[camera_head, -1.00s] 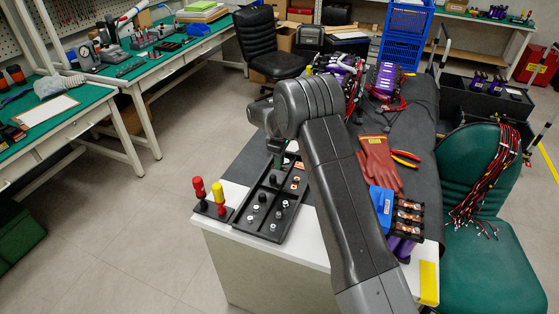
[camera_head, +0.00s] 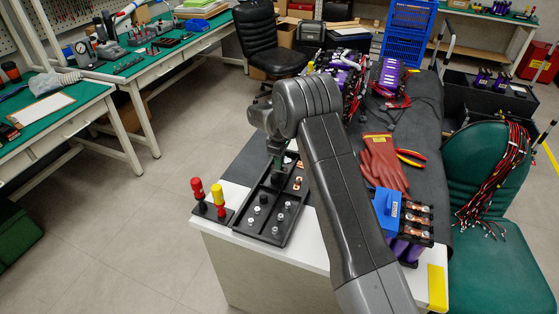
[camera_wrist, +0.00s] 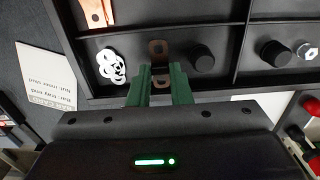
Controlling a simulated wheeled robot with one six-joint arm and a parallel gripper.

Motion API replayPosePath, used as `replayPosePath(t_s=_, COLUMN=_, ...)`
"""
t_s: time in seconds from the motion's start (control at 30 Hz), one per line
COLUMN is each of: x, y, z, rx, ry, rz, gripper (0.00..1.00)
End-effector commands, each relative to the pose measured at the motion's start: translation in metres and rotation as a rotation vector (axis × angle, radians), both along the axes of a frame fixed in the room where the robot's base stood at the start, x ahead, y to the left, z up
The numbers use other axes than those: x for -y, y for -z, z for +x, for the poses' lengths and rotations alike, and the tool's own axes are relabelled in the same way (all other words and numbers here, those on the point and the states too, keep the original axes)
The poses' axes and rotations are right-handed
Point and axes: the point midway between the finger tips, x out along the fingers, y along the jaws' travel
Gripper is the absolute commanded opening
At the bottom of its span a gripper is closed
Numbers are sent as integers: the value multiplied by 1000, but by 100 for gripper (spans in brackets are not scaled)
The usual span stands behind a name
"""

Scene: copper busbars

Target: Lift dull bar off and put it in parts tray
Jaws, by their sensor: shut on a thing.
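The dull bar (camera_wrist: 158,50) is a dark brown copper strip with a hole, seen in the wrist view. My gripper (camera_wrist: 160,85) is shut on it, with two green fingers on either side of it. The bar is over or in a compartment of the black parts tray (camera_wrist: 235,60); I cannot tell whether it touches the floor. In the head view the parts tray (camera_head: 272,239) lies on the white bench corner, with my gripper (camera_head: 277,175) pointing down at its far end. The bar is hidden there.
Beside the bar in the tray are white washers (camera_wrist: 111,65), a black cap (camera_wrist: 202,57) and a brighter copper bar (camera_wrist: 97,12). Red and yellow screwdrivers (camera_head: 208,200) stand left of the tray. A battery module with a blue cover (camera_head: 386,208) and red gloves (camera_head: 384,163) lie right.

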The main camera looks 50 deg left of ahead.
Motion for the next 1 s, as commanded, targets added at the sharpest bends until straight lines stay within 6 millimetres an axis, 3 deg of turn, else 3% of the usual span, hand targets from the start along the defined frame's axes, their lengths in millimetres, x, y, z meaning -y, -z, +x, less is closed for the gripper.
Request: replayPosePath(t_s=1.0, x=0, y=13, z=0, rx=2, ry=0, rz=2, gripper=2)
